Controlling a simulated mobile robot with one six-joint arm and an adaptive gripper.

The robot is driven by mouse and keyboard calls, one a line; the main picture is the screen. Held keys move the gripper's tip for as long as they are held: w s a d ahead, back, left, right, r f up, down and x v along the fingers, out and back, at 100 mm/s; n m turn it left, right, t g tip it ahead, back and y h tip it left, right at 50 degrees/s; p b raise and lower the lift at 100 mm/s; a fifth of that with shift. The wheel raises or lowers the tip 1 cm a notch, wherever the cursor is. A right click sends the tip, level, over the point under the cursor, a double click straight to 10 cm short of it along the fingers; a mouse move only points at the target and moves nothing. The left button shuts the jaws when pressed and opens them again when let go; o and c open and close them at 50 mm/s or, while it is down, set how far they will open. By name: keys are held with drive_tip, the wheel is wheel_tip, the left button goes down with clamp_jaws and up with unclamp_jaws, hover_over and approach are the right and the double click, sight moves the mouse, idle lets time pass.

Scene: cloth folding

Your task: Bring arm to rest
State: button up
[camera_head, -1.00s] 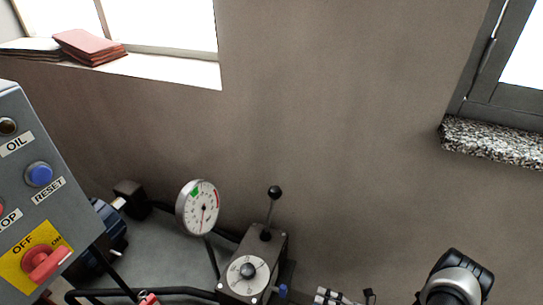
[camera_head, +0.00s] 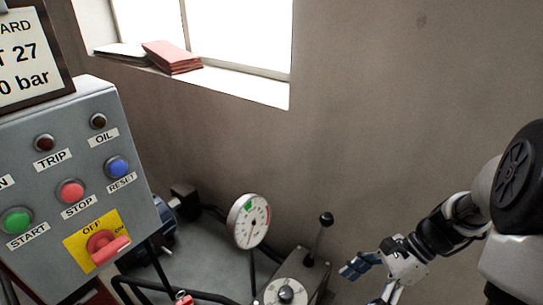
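My gripper (camera_head: 362,284) is at the lower right of the head view, in front of the wall and to the right of the black-knobbed lever (camera_head: 319,240). One finger with a blue tip points left, and the other reaches down to the bottom edge of the picture. The fingers are spread apart with nothing seen between them. My arm comes in from the right edge, bent, with its wrist at the gripper. No cloth is in view.
A grey control panel (camera_head: 140,185) with buttons and a red switch (camera_head: 103,246) stands at left. A pressure gauge (camera_head: 249,221) and a dial block (camera_head: 286,291) sit low in the middle. Red folded items (camera_head: 172,56) lie on the windowsill. The wall right of the window is bare.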

drive_tip(key=s+a+r+n+t+h, duration=0.2)
drive_tip(key=s+r+n+t+h, duration=0.1)
drive_tip(key=r+n, duration=0.4)
drive_tip(key=s+a+r+n+t+h, duration=0.3)
drive_tip(key=s+r+n+h, duration=0.2)
drive_tip(key=n, duration=0.6)
wheel_tip(320, 180, up, 3)
drive_tip(key=s, duration=0.2)
drive_tip(key=shift+s+t, duration=0.3)
drive_tip(key=shift+s, duration=0.1)
drive_tip(key=shift+c, duration=0.4)
